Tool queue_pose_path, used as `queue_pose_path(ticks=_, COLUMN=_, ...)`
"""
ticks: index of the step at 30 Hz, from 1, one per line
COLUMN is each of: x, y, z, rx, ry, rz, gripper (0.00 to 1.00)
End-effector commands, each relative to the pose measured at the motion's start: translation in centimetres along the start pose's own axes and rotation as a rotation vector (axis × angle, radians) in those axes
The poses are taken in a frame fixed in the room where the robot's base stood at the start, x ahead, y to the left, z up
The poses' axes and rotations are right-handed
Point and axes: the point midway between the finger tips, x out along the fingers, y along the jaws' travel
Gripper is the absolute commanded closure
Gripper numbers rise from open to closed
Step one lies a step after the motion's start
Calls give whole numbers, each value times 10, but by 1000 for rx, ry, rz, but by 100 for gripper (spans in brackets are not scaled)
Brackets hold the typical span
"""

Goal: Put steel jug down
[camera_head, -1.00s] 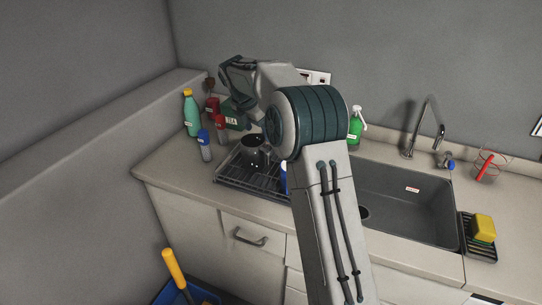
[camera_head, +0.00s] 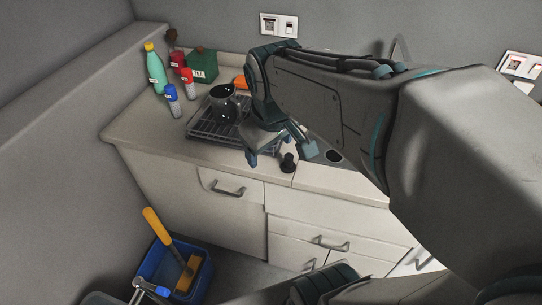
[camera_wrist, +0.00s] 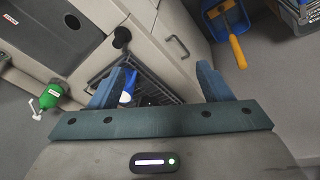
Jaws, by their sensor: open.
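The steel jug (camera_head: 224,100), dark and shiny with a side handle, stands upright on the wire dish rack (camera_head: 203,131) on the counter in the head view. My gripper (camera_head: 280,153) is to the right of the jug and nearer the counter's front edge, apart from it, with its fingers spread and pointing down. In the wrist view my gripper (camera_wrist: 160,84) shows wide-apart fingers with no jug between them. Part of the rack (camera_wrist: 155,88) shows between the fingers there; I cannot make out the jug in that view.
A green bottle (camera_head: 155,68), small red and blue-capped containers and a green box (camera_head: 203,66) stand left of and behind the rack. A dark small object (camera_head: 288,162) stands at the front edge. A blue bin (camera_head: 178,268) with a yellow-handled tool is on the floor.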

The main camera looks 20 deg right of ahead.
Motion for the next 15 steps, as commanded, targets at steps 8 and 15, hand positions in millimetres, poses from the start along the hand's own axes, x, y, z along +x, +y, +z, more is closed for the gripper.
queue_pose_path(ticks=8, x=11, y=-22, z=57, rx=321, ry=35, rz=-42, gripper=28)
queue_pose_path(ticks=15, x=13, y=-24, z=61, rx=351, ry=35, rz=-47, gripper=28)
